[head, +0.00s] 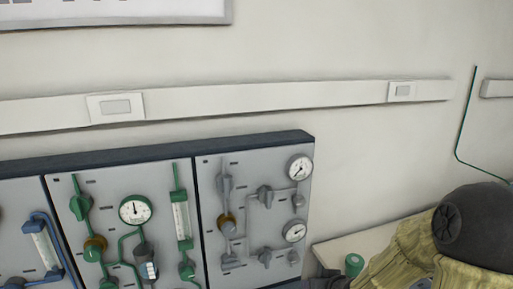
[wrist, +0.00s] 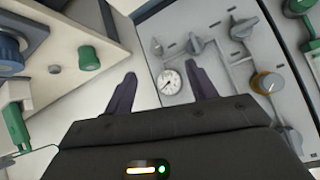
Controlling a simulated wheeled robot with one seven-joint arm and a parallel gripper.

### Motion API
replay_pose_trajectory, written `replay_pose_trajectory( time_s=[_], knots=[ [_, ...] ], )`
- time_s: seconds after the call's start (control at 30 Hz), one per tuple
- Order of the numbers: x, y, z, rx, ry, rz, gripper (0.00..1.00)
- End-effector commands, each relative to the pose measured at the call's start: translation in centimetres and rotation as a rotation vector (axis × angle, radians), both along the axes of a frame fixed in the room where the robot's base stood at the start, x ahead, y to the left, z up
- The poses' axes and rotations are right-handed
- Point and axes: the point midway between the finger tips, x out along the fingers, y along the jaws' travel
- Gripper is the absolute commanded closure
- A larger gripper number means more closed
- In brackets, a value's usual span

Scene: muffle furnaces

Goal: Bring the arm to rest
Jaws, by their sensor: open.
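My gripper (wrist: 162,88) shows in the wrist view with its two dark fingers spread apart and nothing between them. Behind the fingers is a grey panel (wrist: 232,72) with a round gauge (wrist: 169,82) and several grey knobs. The gauge appears near the right finger; I cannot tell the distance between them. In the head view part of my arm (head: 470,228), dark with a tan cover, fills the lower right. The gripper's fingers cannot be made out there.
The gas panel (head: 254,200) with valves and gauges stands along the wall at lower left. A pale bench top (head: 345,243) with a green cylindrical part (head: 354,265) lies between panel and arm. A white wall rail (head: 250,97) runs above.

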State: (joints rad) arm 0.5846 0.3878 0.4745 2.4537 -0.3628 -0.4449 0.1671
Motion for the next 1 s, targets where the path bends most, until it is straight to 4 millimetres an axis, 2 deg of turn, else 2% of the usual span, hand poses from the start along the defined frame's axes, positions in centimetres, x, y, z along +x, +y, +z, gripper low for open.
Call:
replay_pose_trajectory(
  time_s=[0.23,0.4,0.53,0.67,1.0],
  knots=[
    [-6.7,0.4,0.0,-0.172,0.274,-0.020,0.43],
    [-11.9,1.0,1.1,-0.206,0.441,-0.034,0.43],
    [-14.9,1.7,1.7,-0.196,0.531,-0.035,0.43],
    [-16.2,1.9,1.9,-0.186,0.569,-0.034,0.43],
    [-16.1,1.9,1.9,-0.186,0.571,-0.035,0.43]
  ],
)
